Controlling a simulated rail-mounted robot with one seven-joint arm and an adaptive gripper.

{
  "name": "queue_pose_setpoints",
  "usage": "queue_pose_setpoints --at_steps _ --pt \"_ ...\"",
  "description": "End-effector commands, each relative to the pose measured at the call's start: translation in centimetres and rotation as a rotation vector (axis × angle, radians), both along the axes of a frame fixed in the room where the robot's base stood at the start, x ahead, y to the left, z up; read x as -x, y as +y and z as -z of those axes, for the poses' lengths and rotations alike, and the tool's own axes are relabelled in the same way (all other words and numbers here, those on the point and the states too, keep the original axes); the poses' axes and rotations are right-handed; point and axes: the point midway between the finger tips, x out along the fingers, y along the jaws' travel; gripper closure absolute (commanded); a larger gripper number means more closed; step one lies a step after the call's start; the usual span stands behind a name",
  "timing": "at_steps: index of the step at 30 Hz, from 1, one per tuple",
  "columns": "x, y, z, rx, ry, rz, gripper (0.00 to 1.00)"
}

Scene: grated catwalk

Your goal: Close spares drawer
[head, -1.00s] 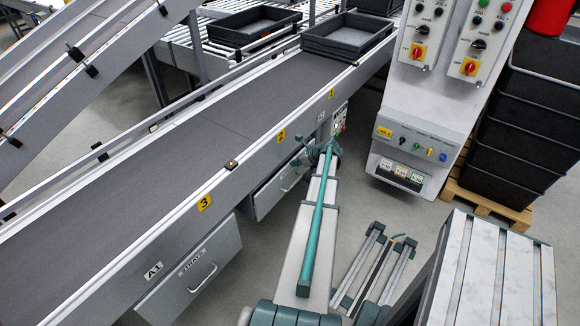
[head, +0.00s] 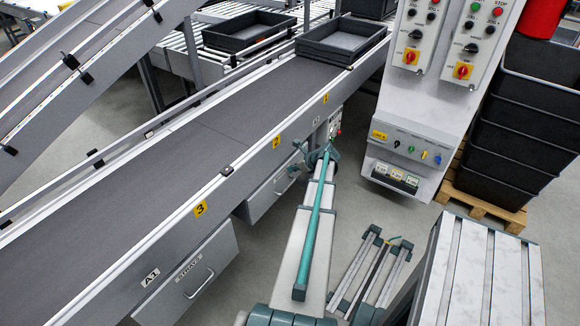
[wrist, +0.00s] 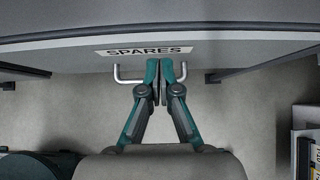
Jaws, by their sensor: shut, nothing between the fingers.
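The spares drawer (wrist: 75,58) fills the upper part of the wrist view, its front carrying a white SPARES label (wrist: 146,51). Its metal handle (wrist: 128,77) shows below the label, partly hidden behind my fingers. My gripper (wrist: 166,66) is shut and empty, its fingertips close in front of the handle's middle; I cannot tell whether they touch. In the head view my gripper (head: 322,152) is small, at the far end of my arm beside the conveyor. A grey drawer front (head: 262,200) without a readable label stands left of my arm; how far the spares drawer stands out is unclear.
The conveyor (head: 200,165) runs above the drawers. A strays drawer (head: 180,285) is nearer left. A control cabinet (head: 405,150), black crates (head: 510,135) on a pallet and a slatted table (head: 480,270) stand right. A folded rack (head: 370,275) lies beside my arm.

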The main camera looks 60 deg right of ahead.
Motion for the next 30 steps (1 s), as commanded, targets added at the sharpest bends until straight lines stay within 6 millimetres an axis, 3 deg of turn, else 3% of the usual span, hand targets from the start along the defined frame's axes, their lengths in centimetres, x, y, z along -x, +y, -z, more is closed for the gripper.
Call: queue_pose_setpoints --at_steps 9,15,25,30 --pt "5.0 0.9 -3.7 0.002 0.000 -0.002 1.00" --pt "7.2 1.0 -6.0 0.001 0.000 -0.004 1.00" --pt "8.3 1.0 -7.1 0.015 0.002 -0.021 1.00" --pt "8.6 1.0 -6.9 0.130 0.031 -0.138 1.00"
